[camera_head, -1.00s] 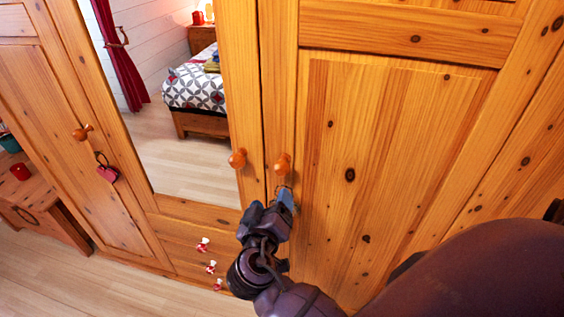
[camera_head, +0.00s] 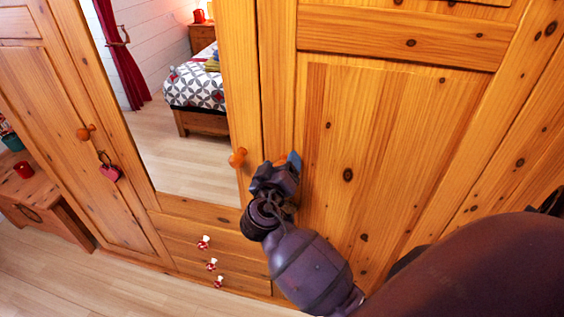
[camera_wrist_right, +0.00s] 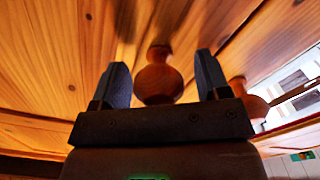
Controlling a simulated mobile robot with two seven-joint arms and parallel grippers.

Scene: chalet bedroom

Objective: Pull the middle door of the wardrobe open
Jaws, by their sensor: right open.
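The wooden wardrobe has a mirrored door (camera_head: 228,90) between a left door (camera_head: 55,130) and a plain panelled door (camera_head: 375,160) on the right. The mirrored door's round knob (camera_head: 238,158) is free, just left of my right gripper (camera_head: 285,168). My right gripper is open at the plain door's knob, which it mostly hides in the head view. In the right wrist view that knob (camera_wrist_right: 158,78) stands between the two open fingers (camera_wrist_right: 160,85), with gaps at both sides. The mirrored door's knob (camera_wrist_right: 238,92) is outside the fingers, to the right. The doors look shut. My left gripper is not in view.
The left door has a knob (camera_head: 86,132) with a red heart (camera_head: 110,172) hanging there. Small red-and-white ornaments (camera_head: 204,242) sit low on the wardrobe front. A low wooden table (camera_head: 45,205) with a red mug (camera_head: 23,170) stands at the left. The floor at lower left is clear.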

